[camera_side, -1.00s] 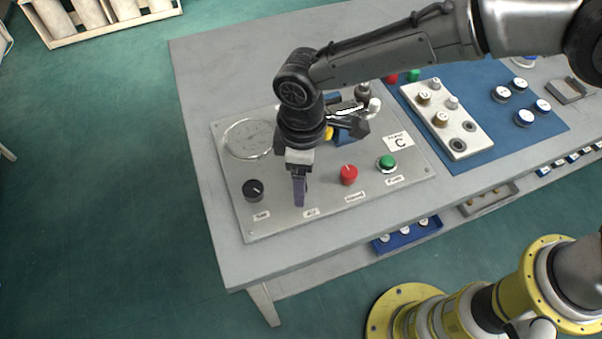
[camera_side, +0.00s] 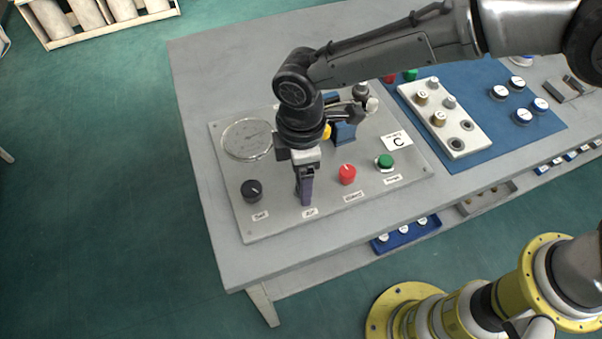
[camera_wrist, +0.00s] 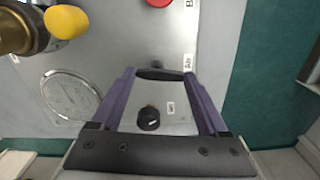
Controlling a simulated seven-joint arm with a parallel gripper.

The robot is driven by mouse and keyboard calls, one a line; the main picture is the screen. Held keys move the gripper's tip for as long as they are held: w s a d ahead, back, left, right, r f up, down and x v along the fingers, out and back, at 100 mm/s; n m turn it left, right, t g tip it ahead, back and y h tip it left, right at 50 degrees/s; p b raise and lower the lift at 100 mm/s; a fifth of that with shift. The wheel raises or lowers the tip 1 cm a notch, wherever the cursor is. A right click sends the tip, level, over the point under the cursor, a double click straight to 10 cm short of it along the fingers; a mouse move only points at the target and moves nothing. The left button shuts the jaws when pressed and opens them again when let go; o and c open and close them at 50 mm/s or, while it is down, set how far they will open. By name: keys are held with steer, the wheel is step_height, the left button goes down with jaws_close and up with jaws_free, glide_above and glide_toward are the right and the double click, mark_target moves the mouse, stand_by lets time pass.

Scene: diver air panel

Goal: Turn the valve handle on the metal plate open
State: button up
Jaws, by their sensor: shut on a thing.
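The metal plate (camera_side: 232,212) lies on the grey table and carries a row of labelled controls. My gripper (camera_side: 306,203) points down at the row's second place, between the black knob and the red knob. In the wrist view its purple fingers (camera_wrist: 159,75) are closed against the two sides of a dark handle (camera_wrist: 160,74). The fingers hide that handle in the side view, and its angle is hard to read. A brass fitting (camera_wrist: 18,30) with a yellow handle (camera_wrist: 67,21) stands on the plate behind my gripper.
A black knob (camera_side: 252,190) is left of my gripper; a red knob (camera_side: 347,174) and a green button (camera_side: 385,161) are right of it. A round gauge (camera_side: 247,139) is behind. A blue mat (camera_side: 520,95) with a white block (camera_side: 463,145) lies to the right.

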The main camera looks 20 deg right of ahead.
steer(key=shift+r, duration=0.15)
steer(key=o, duration=1.2)
steer(key=shift+o, duration=0.2)
step_height(320, 180, up, 14)
